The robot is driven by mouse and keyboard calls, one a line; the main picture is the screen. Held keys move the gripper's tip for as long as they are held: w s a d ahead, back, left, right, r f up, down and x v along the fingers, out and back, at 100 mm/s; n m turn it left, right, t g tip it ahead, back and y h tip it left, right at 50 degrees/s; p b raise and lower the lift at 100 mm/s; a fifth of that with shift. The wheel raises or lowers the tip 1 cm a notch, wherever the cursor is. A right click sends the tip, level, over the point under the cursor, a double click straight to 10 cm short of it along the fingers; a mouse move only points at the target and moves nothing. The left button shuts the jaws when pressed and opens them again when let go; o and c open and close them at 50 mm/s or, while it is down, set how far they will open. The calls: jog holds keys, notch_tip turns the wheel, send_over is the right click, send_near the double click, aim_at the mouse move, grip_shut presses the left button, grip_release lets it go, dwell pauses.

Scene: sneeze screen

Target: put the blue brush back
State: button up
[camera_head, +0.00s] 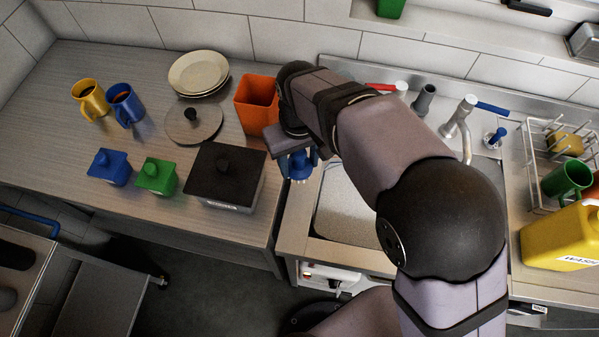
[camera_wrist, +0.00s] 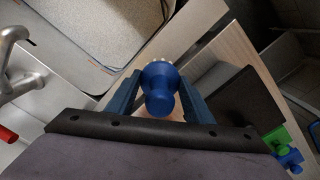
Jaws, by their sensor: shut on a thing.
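The blue brush (camera_wrist: 160,88) is between the two fingers of my gripper (camera_wrist: 153,98) in the wrist view, its round knob toward the camera and pale bristle tips just showing beyond. In the head view the blue brush (camera_head: 299,167) hangs below my gripper (camera_head: 297,158), over the left edge of the sink by the counter. My gripper is shut on it. My arm hides part of the sink and the area behind it.
An orange bin (camera_head: 256,104) stands behind my gripper. A black-lidded box (camera_head: 226,173), green and blue lidded pots, plates and mugs occupy the left counter. The sink basin (camera_head: 345,210), faucet (camera_head: 459,116), rack (camera_head: 538,150) and yellow jug (camera_head: 560,238) lie right.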

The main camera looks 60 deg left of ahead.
jog(key=s+r+n, duration=0.2)
jog(key=shift+s+a+r, duration=0.1)
jog(key=shift+s+r, duration=0.2)
jog(key=shift+s, duration=0.05)
jog(key=d+n, duration=0.5)
jog(key=shift+s+d+r, duration=0.1)
jog(key=shift+s+r, duration=0.1)
jog(key=shift+r, duration=0.2)
jog(key=shift+f, duration=0.1)
jog(key=shift+f+p, duration=1.45)
jog(key=shift+f, duration=3.5)
